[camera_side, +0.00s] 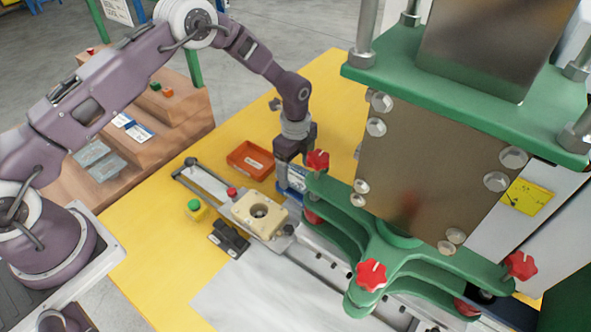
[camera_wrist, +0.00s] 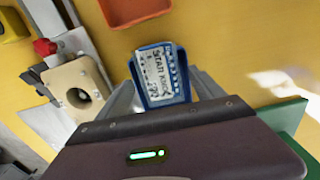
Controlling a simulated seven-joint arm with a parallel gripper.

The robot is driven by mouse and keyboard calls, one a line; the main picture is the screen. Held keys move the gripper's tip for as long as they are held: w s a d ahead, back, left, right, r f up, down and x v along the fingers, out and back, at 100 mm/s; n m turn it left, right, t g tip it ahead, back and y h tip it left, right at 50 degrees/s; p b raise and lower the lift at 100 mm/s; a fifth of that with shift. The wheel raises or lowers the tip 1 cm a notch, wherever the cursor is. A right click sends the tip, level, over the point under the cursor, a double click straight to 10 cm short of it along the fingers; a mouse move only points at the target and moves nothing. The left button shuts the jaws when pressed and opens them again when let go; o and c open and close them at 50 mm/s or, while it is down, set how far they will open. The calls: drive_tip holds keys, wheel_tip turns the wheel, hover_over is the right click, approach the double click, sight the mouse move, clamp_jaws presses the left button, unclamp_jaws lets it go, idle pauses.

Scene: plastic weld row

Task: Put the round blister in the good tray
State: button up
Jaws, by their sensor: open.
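A small blue tray (camera_wrist: 165,101), most likely the good tray, sits on the yellow table below my gripper. It also shows in the side view (camera_side: 297,185), partly hidden by my gripper and the press. A pale card printed "STAR KNOB" (camera_wrist: 158,72) lies in it; whether this is a label or a blister pack I cannot tell. My gripper (camera_wrist: 165,90) is open, its fingers on either side of the blue tray, and nothing shows held. A cream fixture (camera_side: 260,213) with a round dark recess stands left of it. I cannot clearly make out a round blister.
An orange tray (camera_side: 250,160) with a white label lies behind the fixture. The green press (camera_side: 400,250) with red knobs stands close on the right. A yellow box with a green button (camera_side: 196,209) and black blocks (camera_side: 229,238) lie left of the slide rail.

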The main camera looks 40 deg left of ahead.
wheel_tip(320, 180, up, 12)
drive_tip(key=s+a+r+n+t, duration=0.2)
drive_tip(key=s+r+n, duration=0.3)
drive_tip(key=s+r, duration=0.45)
drive_tip(key=s+a+r+n+t, duration=0.15)
drive_tip(key=s+r+n, duration=0.35)
drive_tip(key=r, duration=0.8)
drive_tip(key=s+a+n+t, duration=0.2)
drive_tip(key=s+n, duration=0.6)
drive_tip(key=s, duration=1.1)
